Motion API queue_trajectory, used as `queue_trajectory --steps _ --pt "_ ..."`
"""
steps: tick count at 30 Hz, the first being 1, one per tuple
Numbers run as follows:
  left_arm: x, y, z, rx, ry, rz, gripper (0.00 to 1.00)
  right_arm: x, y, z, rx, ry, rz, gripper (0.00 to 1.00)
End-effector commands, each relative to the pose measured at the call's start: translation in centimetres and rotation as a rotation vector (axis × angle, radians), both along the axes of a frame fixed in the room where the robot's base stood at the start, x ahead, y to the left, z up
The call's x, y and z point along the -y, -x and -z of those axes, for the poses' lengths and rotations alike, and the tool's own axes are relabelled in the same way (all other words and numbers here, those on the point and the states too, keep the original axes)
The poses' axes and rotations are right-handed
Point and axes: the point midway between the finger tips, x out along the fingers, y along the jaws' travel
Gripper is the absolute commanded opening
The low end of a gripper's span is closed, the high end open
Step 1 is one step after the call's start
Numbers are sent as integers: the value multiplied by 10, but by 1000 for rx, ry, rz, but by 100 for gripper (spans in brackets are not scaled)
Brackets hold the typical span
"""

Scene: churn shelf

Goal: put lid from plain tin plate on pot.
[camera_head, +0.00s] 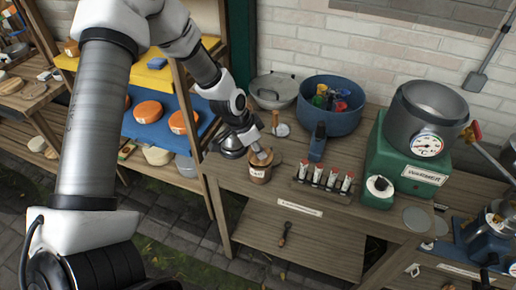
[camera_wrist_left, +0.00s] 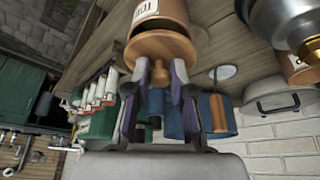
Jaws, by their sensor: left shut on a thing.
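My left gripper (camera_head: 257,150) is shut on the knob of a round wooden lid (camera_head: 262,158). In the left wrist view the gripper (camera_wrist_left: 158,82) has one finger on each side of the knob below the lid (camera_wrist_left: 160,46). The lid is at the mouth of a brown pot with a white label (camera_head: 259,174), which also shows in the left wrist view (camera_wrist_left: 158,10). I cannot tell whether the lid rests fully on the rim. A flat grey disc (camera_head: 417,219) lies at right; whether it is the plain tin plate is unclear. My right gripper is out of view.
The bench front is clear.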

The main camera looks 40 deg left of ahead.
Motion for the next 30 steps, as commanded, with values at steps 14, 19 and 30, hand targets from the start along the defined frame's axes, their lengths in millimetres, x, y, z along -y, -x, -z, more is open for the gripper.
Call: queue_trajectory --steps 14,19,30 --pt "0 0 2 0 0 0 0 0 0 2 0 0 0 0" --pt "0 0 7 0 0 0 0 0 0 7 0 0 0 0" --pt "0 0 14 0 0 0 30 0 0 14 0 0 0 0"
